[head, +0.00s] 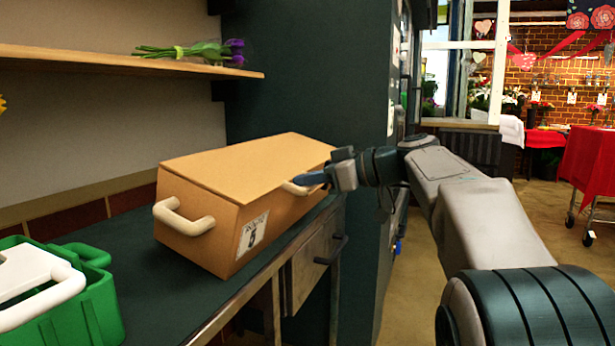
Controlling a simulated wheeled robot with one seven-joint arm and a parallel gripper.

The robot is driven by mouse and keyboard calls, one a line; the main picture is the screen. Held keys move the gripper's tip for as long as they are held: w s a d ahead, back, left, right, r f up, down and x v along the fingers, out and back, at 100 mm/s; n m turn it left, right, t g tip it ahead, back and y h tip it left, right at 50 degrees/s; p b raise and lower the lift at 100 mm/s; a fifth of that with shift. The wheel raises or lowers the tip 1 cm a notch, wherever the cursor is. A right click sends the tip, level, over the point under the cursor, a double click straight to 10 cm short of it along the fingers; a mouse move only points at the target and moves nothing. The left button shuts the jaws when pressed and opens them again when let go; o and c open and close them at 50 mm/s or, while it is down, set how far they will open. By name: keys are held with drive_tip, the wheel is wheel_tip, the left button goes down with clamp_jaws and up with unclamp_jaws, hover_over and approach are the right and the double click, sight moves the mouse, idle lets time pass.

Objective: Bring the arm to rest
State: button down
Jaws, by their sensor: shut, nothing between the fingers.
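My arm reaches in from the lower right of the head view, bent at the elbow and stretched toward the counter. My gripper (312,179) is shut and empty. Its fingertips are at the right side of a closed tan box (250,163), close to the white handle (298,189) on that side. I cannot tell whether the fingers touch the handle or the box. The box has a flat lid, another white handle at its left end and a label on its front corner.
The box stands on a dark green counter (150,288). A green caddy (95,305) with white handles is at the lower left. A wooden shelf (100,62) above holds purple flowers (200,50). A dark tall cabinet (300,80) stands behind. Open floor (530,225) lies right.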

drive_tip(key=s+d+f+b, duration=0.3)
drive_tip(key=d, duration=0.3)
drive_tip(key=s+d+r+m+h+p, duration=0.3)
drive_tip(key=s+p, duration=0.5)
drive_tip(key=p, duration=0.6)
drive_tip(key=s+d+r+m+g+h+p, duration=0.1)
drive_tip(key=s+d+r+m+h+p, duration=0.2)
drive_tip(key=s+p, duration=0.6)
drive_tip(key=s+d+r+m+g+h+p, duration=0.1)
drive_tip(key=s+d+r+m+h+p, duration=0.2)
drive_tip(key=p, duration=1.6)
drive_tip(key=s+d+m+h, duration=0.3)
drive_tip(key=s+m+h, duration=0.2)
drive_tip(key=shift+s+d+r+m+p, duration=0.15)
drive_tip(key=shift+s+d+m+p, duration=0.15)
drive_tip(key=shift+d+p, duration=0.1)
